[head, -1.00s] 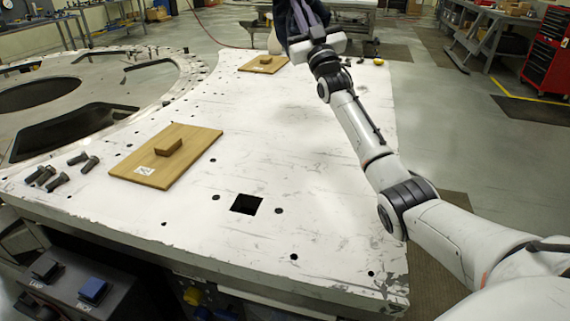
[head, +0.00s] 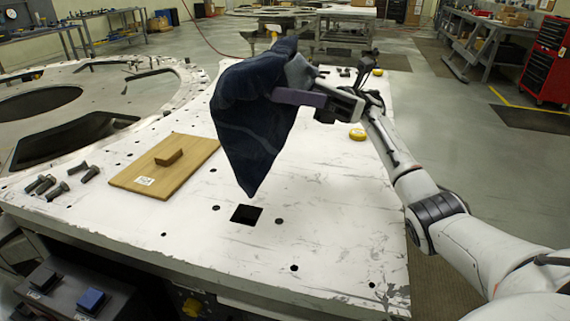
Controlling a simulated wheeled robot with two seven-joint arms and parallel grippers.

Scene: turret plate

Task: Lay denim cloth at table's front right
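The dark blue denim cloth (head: 252,120) hangs bunched from my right gripper (head: 305,92). Its lower end narrows to a point that hangs above the white table (head: 330,200), near the square hole. My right gripper is shut on the cloth's upper right part, with its arm coming in from the right. The table's front right area is bare apart from small holes and scuffs. My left gripper is not in view.
A wooden board with a block (head: 165,167) lies on the table's left, with several dark bolts (head: 62,184) beside it. A yellow round object (head: 357,134) sits near the right edge. A square hole (head: 246,214) opens toward the front.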

